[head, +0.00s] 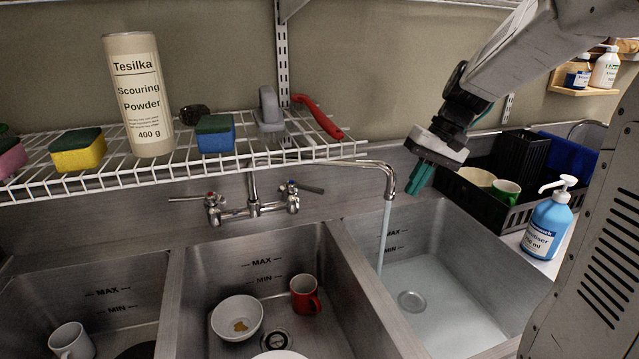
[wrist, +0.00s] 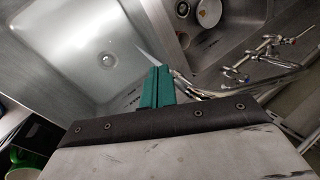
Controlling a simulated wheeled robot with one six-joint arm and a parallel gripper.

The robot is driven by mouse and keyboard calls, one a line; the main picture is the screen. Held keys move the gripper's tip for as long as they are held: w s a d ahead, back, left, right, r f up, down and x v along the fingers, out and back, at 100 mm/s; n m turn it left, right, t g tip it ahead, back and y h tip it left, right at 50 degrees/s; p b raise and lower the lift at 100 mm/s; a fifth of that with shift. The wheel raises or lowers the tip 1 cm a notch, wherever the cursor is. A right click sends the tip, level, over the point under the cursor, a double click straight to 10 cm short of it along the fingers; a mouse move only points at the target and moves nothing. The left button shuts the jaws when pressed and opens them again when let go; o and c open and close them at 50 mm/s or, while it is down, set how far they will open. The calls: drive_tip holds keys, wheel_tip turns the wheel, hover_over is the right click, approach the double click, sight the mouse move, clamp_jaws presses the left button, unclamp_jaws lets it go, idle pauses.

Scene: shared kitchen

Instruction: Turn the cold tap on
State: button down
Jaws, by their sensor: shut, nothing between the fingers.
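The mixer tap (head: 253,205) is mounted on the wall behind the sinks and has two lever handles. The left lever (head: 190,199) has a red mark; the right, cold lever (head: 308,188) has a bluish mark and points right. Both levers also show in the wrist view, the cold one (wrist: 236,76) nearer. Water (head: 384,235) runs from the spout (head: 388,178) into the right basin. My gripper (head: 419,188) is shut and empty, just right of the spout end and apart from the cold lever. Its green fingers (wrist: 158,76) show together in the wrist view.
A wire shelf (head: 235,158) with scouring powder (head: 138,95), sponges and a red-handled brush (head: 318,116) overhangs the tap. A black dish rack (head: 480,215) and blue sanitiser bottle (head: 548,222) stand at right. The middle basin holds a bowl (head: 237,312) and red mug (head: 303,293).

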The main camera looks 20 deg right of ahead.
drive_tip(key=w+d+f+t+y, duration=0.1)
drive_tip(key=w+d+f+y, duration=0.15)
drive_tip(key=w, duration=0.25)
drive_tip(key=w+d+f+y, duration=0.2)
drive_tip(key=w+d+f, duration=0.2)
drive_tip(key=w, duration=0.1)
drive_tip(key=w+a+r+n+y, duration=0.1)
drive_tip(key=w+a+n+y, duration=0.2)
drive_tip(key=w+a+y, duration=0.45)
drive_tip(key=a+f, duration=0.1)
drive_tip(key=a, duration=1.1)
drive_tip(key=shift+a+f, duration=0.2)
